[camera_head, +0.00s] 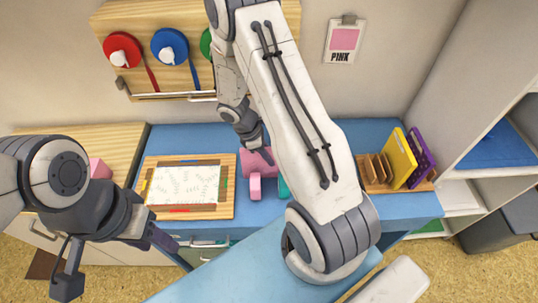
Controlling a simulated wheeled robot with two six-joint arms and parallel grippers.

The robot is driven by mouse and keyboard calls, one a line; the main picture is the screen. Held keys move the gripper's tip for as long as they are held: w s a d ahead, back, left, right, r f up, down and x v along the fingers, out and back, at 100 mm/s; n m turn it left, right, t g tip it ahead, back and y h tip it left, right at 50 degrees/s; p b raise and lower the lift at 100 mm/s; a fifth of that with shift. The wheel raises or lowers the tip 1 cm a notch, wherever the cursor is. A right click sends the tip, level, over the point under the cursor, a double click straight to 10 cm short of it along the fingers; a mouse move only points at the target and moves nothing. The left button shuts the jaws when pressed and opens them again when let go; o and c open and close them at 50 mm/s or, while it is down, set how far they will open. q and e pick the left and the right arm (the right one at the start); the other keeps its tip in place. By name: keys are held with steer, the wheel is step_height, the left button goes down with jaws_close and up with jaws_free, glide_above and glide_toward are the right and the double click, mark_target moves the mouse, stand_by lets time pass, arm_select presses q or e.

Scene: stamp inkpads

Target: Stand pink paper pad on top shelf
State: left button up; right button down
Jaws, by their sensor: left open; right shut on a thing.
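A pink block-like thing (258,172) is at the fingertips of my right gripper (257,146) on the blue tabletop, right of the framed board. My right gripper is shut on it; my arm hides part of it, and I cannot tell for sure that it is the paper pad. Another pink thing (100,168) sits on the wooden cabinet at left, partly behind my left arm. My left gripper (118,264) is open and empty at lower left, in front of the table. A shelf unit (465,185) stands at right; its top is cut off by the frame.
A wood-framed white board (186,185) lies on the blue table (300,130). A wooden rack (375,168) holds a yellow and a purple upright item at right. A sign reading PINK (342,40) and a wooden panel (130,18) with coloured round holders hang on the wall.

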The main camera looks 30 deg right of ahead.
steer(key=shift+f, duration=0.2)
steer(key=c, duration=0.8)
jaws_free()
steer(key=shift+r, duration=0.1)
steer(key=shift+o, duration=0.2)
